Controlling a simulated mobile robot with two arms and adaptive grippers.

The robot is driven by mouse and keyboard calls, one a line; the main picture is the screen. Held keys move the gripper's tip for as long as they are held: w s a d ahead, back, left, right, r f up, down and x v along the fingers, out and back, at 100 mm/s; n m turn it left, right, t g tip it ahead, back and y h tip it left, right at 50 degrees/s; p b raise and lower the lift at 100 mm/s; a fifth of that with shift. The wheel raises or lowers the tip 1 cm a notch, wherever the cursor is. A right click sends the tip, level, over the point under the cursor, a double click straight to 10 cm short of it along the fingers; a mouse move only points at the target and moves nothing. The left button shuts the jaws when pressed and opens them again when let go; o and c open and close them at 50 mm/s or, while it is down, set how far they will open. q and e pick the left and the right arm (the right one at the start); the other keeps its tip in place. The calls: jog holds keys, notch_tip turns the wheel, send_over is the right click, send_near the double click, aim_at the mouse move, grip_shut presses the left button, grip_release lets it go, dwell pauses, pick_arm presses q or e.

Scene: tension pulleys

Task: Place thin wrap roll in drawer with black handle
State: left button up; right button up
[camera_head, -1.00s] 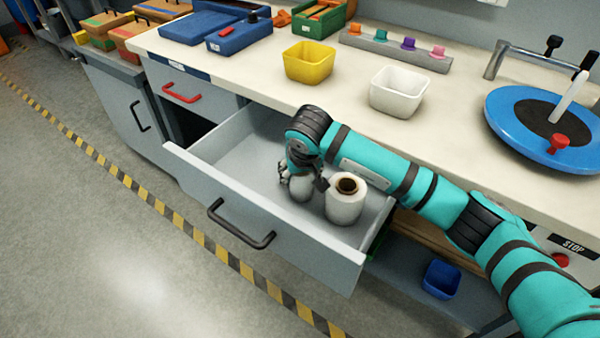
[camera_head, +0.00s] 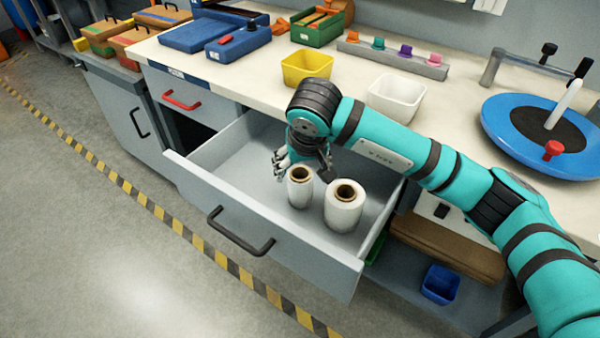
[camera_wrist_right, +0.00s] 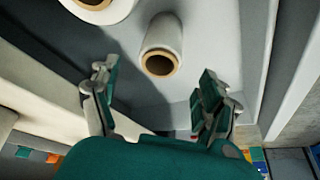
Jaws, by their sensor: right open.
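The thin wrap roll (camera_head: 300,187) stands upright in the open drawer with the black handle (camera_head: 240,234). A thicker wrap roll (camera_head: 344,206) stands upright to its right in the same drawer. My right gripper (camera_head: 302,166) is above the drawer, just behind and above the thin roll. In the right wrist view the gripper (camera_wrist_right: 157,95) has its fingers spread wide, with nothing between them. The thin roll (camera_wrist_right: 162,45) shows there beyond the fingertips, apart from them. The thick roll (camera_wrist_right: 100,8) is partly cut off at the top edge. My left gripper is not in view.
A yellow bin (camera_head: 306,67) and a white bin (camera_head: 396,97) stand on the worktop behind the drawer. A drawer with a red handle (camera_head: 181,100) is at the left. The left part of the open drawer is empty.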

jog(key=shift+v, duration=1.15)
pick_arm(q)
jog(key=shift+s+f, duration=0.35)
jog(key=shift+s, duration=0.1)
pick_arm(e)
jog(key=shift+s+r, duration=0.15)
jog(key=shift+r, duration=0.25)
